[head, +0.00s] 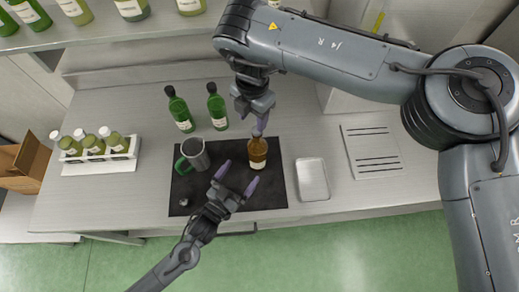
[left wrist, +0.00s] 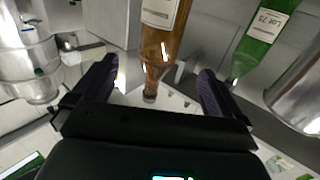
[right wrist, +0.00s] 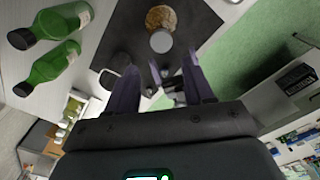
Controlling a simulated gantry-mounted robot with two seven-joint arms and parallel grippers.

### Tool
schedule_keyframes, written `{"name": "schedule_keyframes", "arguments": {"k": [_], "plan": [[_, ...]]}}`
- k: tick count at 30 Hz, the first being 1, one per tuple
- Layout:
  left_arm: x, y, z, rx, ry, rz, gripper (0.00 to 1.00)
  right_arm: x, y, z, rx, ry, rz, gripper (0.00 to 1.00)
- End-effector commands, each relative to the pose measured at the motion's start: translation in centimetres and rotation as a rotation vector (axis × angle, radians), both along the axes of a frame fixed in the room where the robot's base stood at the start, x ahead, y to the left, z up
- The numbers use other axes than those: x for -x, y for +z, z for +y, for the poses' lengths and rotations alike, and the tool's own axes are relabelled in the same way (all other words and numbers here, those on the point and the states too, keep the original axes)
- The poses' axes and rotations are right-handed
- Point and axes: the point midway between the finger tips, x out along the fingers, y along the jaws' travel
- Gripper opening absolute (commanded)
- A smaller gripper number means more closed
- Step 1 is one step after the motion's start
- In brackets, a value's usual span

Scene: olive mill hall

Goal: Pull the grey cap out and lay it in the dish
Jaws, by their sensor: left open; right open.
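An amber bottle (head: 257,160) with a pale label stands upright on the dark mat (head: 220,197). Its grey cap (right wrist: 161,41) shows from above in the right wrist view, and at the end of the neck in the left wrist view (left wrist: 150,98). In the head view my right gripper mostly hides the cap. My right gripper (head: 259,130) is open and empty, just above the cap. My left gripper (head: 237,179) is open and empty, in front of the bottle, with the bottle between its fingers in its wrist view. The metal dish (head: 312,180) lies empty right of the mat.
A green-handled metal jug (head: 194,156) stands on the mat's left, with a small dark object (head: 184,202) in front. Two green bottles (head: 180,110) (head: 218,107) stand behind. A bottle rack (head: 104,164) is at left, a slotted panel (head: 371,151) at right.

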Motion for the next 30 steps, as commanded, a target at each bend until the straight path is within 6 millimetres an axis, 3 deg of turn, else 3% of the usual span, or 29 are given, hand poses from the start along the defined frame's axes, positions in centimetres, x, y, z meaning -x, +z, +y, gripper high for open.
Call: {"name": "schedule_keyframes", "arguments": {"k": [8, 21, 30], "plan": [[-1.4, -0.1, -0.9, 0.005, -0.01, -0.017, 1.0, -0.6, 1.1, -1.1, 0.023, -0.033, -0.006, 0.52], [-6.8, -0.1, -4.5, 0.003, -0.01, -0.014, 1.0, -0.6, 1.1, -1.1, 0.022, -0.031, -0.006, 0.52], [-8.8, -0.2, -5.7, 0.004, -0.01, -0.014, 1.0, -0.6, 1.1, -1.0, 0.022, -0.031, -0.006, 0.52]]}}
